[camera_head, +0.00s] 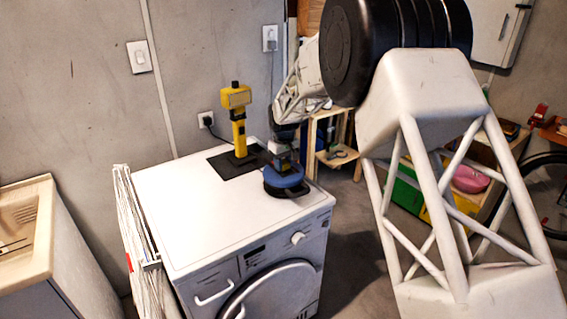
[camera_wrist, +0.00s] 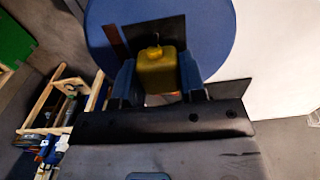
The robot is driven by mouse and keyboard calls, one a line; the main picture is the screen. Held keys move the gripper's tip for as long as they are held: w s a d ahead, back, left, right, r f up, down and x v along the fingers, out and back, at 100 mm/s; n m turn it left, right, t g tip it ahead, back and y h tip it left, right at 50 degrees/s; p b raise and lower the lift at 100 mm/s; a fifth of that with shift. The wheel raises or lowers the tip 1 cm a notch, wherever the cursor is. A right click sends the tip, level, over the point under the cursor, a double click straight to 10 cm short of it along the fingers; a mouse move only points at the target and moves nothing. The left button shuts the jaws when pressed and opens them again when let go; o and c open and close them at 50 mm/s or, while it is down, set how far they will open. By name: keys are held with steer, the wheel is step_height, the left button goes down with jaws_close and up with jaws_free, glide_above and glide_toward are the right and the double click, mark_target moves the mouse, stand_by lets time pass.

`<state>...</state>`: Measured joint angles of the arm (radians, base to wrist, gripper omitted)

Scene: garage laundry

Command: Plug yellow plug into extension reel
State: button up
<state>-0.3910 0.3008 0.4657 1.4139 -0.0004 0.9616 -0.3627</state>
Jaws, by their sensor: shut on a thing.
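The yellow plug (camera_wrist: 158,72) is between the two fingers of my gripper (camera_wrist: 158,66) in the wrist view, and the gripper is shut on it. Behind it is the round blue top of the extension reel (camera_wrist: 215,28), partly hidden by dark plates and the fingers. In the head view the blue reel (camera_head: 284,187) sits on the right part of the washing machine top, and my gripper (camera_head: 281,160) points down right over it. The plug cannot be made out clearly in the head view. I cannot tell whether the plug touches the reel; its prong end is hidden.
The white washing machine (camera_head: 190,226) has free room on its front and left top. A yellow upright device (camera_head: 238,120) stands on a black base (camera_head: 222,165) close behind and left of the reel. A wooden shelf (camera_head: 330,135) stands beyond the machine.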

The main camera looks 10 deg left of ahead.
steer(key=shift+f, duration=0.5)
steer(key=o, duration=1)
steer(key=shift+c, duration=0.2)
steer(key=shift+r, duration=3.95)
